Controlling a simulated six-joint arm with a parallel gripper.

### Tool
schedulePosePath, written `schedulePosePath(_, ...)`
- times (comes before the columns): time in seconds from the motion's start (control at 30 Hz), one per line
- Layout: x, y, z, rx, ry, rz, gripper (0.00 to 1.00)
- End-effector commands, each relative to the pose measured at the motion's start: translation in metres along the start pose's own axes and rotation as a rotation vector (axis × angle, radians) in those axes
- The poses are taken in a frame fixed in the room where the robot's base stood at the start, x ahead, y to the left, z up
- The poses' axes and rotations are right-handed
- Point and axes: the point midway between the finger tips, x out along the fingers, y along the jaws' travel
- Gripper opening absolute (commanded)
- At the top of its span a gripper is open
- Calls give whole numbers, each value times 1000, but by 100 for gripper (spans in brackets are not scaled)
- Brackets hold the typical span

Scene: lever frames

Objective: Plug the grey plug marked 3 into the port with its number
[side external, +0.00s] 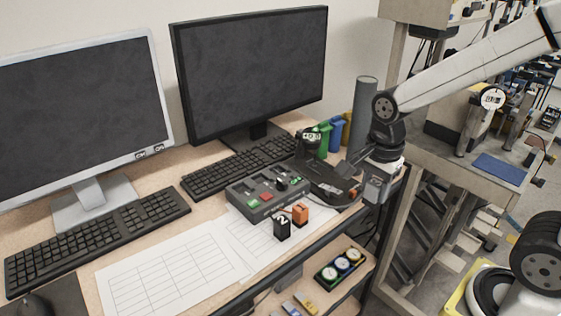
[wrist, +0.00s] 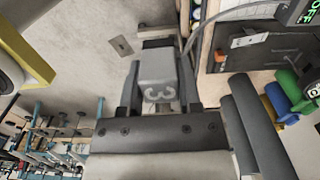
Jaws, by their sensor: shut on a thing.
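The grey plug marked 3 (wrist: 158,72) is between the fingers of my gripper (wrist: 159,82) in the wrist view, its number facing the camera. The gripper is shut on it. In the side view my gripper (side external: 376,188) is above the right end of the desk, to the right of and apart from the dark grey port block (side external: 262,207). The block lies on the desk with several openings and red and green marks on top. The port numbers are too small to read. The plug cannot be made out clearly in the side view.
A black plug marked 2 (side external: 282,229) and an orange plug (side external: 300,214) stand in front of the block. A dark device (side external: 330,183) lies between block and gripper. Keyboards (side external: 238,166), monitors (side external: 255,75) and green and blue containers (side external: 336,133) stand behind. Paper sheets (side external: 170,272) lie front left.

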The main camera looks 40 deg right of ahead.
Motion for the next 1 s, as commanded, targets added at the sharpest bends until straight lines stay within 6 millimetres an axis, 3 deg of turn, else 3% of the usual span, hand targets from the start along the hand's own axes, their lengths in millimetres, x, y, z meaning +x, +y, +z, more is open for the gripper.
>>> schedulePosePath(0.57,-2,-10,0,0,0,-1,0)
schedulePosePath(0.77,-7,-35,-1,1,0,0,0)
schedulePosePath(1.0,-12,-82,-2,3,0,0,0)
